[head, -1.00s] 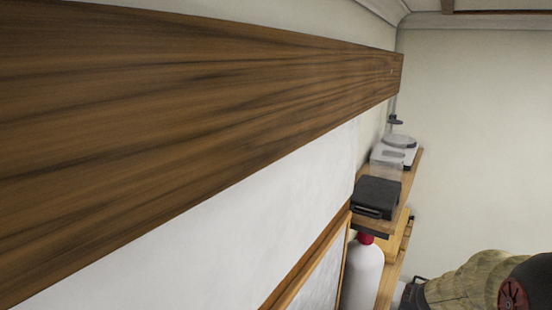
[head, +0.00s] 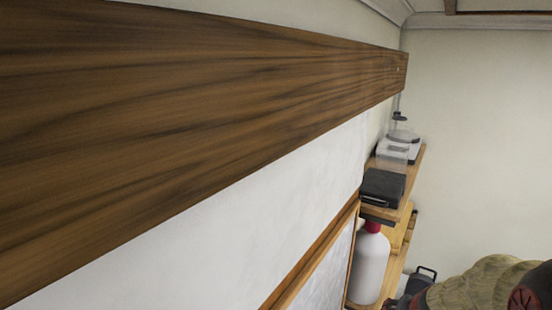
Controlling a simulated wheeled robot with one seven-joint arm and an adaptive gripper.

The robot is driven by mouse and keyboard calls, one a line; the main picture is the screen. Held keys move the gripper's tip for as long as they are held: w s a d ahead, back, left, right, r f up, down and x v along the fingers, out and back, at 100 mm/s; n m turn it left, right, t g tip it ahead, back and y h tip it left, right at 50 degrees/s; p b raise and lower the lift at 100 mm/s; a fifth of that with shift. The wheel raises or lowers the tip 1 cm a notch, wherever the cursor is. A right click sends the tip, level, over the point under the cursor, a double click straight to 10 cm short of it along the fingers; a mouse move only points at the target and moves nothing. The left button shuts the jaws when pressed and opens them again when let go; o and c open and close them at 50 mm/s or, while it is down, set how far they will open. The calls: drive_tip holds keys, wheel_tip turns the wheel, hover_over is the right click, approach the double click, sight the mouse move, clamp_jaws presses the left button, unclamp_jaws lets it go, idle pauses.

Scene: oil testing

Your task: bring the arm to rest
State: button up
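My arm and my gripper are not clearly visible in the head view, so I cannot see how the arm stands or whether the gripper is open or shut. The view is filled mostly by a long dark wooden beam (head: 200,120) running from the left edge toward the back right, with a white panel (head: 240,210) below it.
Wooden shelves (head: 422,160) at right hold a black case (head: 382,187) and a pale device (head: 398,152). A white bottle with a red cap (head: 369,268) stands below. A tan and dark rounded object (head: 480,285) fills the bottom right corner. Bare wall lies behind.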

drive_tip(key=s+a+f+n+g+y+b, duration=0.2)
drive_tip(key=s+a+f+n+g+b, duration=0.1)
drive_tip(key=s+a+b, duration=0.85)
drive_tip(key=s+a+f+n+t+b, duration=0.1)
drive_tip(key=s+a+f+n+b, duration=0.1)
drive_tip(key=s+f+b, duration=0.3)
drive_tip(key=s+a+f+n+t+h+b, duration=0.1)
drive_tip(key=s+a+f+b, duration=0.3)
drive_tip(key=s+b, duration=0.7)
drive_tip(key=n+b, duration=0.1)
drive_tip(key=b, duration=0.3)
drive_tip(key=shift+s+a+f+b, duration=0.15)
drive_tip(key=shift+f+b, duration=0.15)
drive_tip(key=shift+f, duration=0.1)
